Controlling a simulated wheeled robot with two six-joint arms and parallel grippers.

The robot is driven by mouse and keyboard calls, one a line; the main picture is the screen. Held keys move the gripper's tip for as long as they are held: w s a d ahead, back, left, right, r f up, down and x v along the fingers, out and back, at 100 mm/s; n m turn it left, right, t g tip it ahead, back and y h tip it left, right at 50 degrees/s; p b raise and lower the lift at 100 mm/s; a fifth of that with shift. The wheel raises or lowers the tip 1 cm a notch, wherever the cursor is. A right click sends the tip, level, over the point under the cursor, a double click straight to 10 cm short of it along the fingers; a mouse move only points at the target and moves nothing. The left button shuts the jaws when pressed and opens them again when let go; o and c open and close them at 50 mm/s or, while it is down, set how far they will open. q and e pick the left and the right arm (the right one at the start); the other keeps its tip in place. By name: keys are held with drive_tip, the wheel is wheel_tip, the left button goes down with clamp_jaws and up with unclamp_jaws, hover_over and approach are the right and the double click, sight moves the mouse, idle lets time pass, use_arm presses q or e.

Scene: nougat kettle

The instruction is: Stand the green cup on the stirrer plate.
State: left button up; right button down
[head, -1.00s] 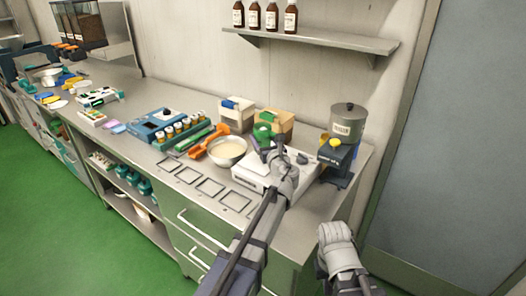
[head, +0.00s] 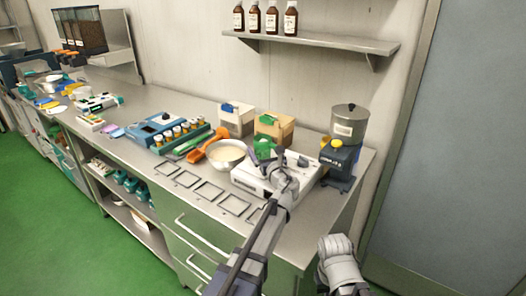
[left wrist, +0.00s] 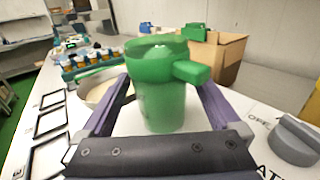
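The green cup (head: 264,149) is upright, with its handle to the right in the left wrist view (left wrist: 160,90). My left gripper (head: 272,158) has its two fingers on either side of the cup, and their tips appear to meet its walls. The cup is over the pale top of the white stirrer plate (head: 246,182), whose casing and grey knob (left wrist: 294,138) show in the left wrist view. I cannot tell whether the base touches the plate. My right gripper (head: 337,248) is at the lower right, away from the bench; its fingers cannot be made out.
A bowl of pale contents (head: 226,152) stands left of the stirrer. Two boxes (head: 237,120) are behind it, and a blue machine with a grey pot (head: 348,124) is to the right. Empty square frames (head: 208,191) lie at the front left.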

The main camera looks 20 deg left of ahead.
use_arm(q)
drive_tip(key=shift+r, duration=0.1)
drive_tip(key=shift+r+p, duration=0.2)
drive_tip(key=shift+p, duration=0.1)
drive_tip(key=v, duration=1.2)
drive_tip(key=shift+f, duration=0.15)
